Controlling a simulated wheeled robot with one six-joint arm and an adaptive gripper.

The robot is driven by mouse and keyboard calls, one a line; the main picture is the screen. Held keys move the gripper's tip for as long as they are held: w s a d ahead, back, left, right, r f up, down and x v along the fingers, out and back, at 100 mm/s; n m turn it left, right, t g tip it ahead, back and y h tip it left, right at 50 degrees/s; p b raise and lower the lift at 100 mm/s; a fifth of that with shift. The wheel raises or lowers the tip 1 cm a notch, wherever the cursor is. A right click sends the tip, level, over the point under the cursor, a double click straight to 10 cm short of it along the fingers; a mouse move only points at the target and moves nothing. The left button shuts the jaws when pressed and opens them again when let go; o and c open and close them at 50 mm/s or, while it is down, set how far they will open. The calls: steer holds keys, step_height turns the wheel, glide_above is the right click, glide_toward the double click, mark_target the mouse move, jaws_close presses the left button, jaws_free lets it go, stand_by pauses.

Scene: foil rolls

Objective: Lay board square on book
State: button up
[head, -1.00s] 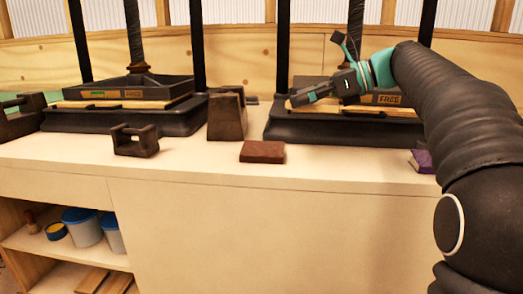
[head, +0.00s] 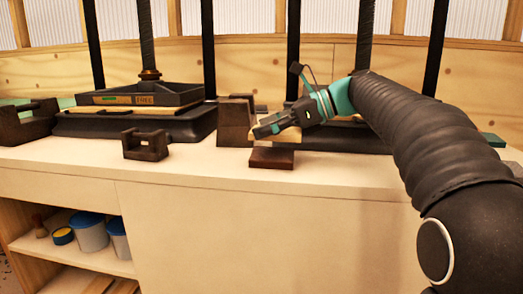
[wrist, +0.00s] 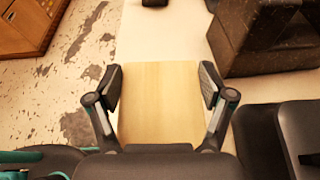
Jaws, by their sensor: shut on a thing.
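My gripper (head: 265,129) is shut on a light wooden board (wrist: 160,95), with one finger at each side edge in the wrist view. In the head view the board (head: 288,138) shows as a pale strip beneath the gripper. A flat reddish-brown book (head: 271,158) lies on the bench near its front edge, just below the gripper and board. The board appears raised above the book; the exact gap is hard to judge. In the wrist view the book is not seen, and the board may cover it.
A tapered dark block (head: 236,120) stands close on the left of the gripper. A small dark frame-like weight (head: 145,145) sits farther left on the pale bench (head: 330,170). A press with a black tray (head: 150,95) stands behind it. Another press is mostly behind my arm.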

mark_target(261, 156)
steer(key=shift+w+a+f, duration=0.1)
steer(key=shift+a+f, duration=0.25)
steer(key=shift+a, duration=0.1)
steer(key=shift+f+b, duration=0.6)
steer(key=shift+f, duration=1.3)
steer(key=o, duration=1.1)
steer(key=shift+f, duration=0.15)
steer(key=shift+c, duration=0.2)
steer(key=shift+r, duration=0.2)
steer(key=p+v, duration=0.1)
steer(key=v, duration=1.1)
steer(key=shift+d+p, duration=0.1)
steer(key=shift+p, duration=0.3)
